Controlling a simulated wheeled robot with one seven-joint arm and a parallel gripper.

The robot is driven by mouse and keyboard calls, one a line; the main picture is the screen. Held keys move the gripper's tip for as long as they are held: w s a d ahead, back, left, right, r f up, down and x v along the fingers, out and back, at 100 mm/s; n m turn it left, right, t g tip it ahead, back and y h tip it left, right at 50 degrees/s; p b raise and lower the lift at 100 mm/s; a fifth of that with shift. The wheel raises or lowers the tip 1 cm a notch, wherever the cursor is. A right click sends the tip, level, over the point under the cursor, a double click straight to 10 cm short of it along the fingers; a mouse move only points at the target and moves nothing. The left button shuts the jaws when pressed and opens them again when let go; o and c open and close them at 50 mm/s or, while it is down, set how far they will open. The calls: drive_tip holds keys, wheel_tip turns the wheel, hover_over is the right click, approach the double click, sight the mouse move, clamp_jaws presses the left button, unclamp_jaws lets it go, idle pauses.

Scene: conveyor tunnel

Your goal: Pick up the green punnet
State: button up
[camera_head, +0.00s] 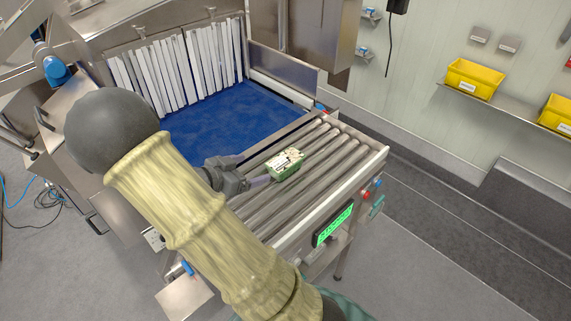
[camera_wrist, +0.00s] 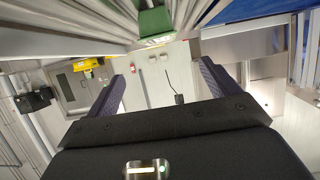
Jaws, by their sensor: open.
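The green punnet (camera_head: 284,168) sits on the metal rollers, with a pale, patterned top and a label. In the wrist view the green punnet (camera_wrist: 154,22) is at the top centre, beyond my fingers. My gripper (camera_head: 258,182) is just left of the punnet in the head view, low over the rollers. In the wrist view my gripper (camera_wrist: 162,76) shows two fingers spread apart with nothing between them. Whether a fingertip touches the punnet cannot be told. My arm hides part of the rollers in the head view.
The roller conveyor (camera_head: 345,160) has a side rail and a green-lit display (camera_head: 334,225). Behind lies a blue belt (camera_head: 225,115) under a white strip curtain (camera_head: 180,65). Yellow bins (camera_head: 474,79) stand on a wall shelf at right. The rollers around the punnet look clear.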

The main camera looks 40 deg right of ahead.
drive_tip(key=p, duration=0.1)
approach(284, 161)
drive_tip(key=x, duration=0.3)
drive_tip(key=shift+w+d+r, duration=0.1)
drive_tip(key=shift+w+d, duration=0.05)
drive_tip(key=shift+d, duration=0.4)
drive_tip(key=shift+d, duration=0.1)
drive_tip(key=p+x, duration=0.1)
drive_tip(key=x, duration=0.4)
drive_tip(key=shift+f+p, duration=0.3)
drive_tip(key=shift+p, duration=0.1)
drive_tip(key=shift+c, duration=0.2)
drive_tip(key=c, duration=1.1)
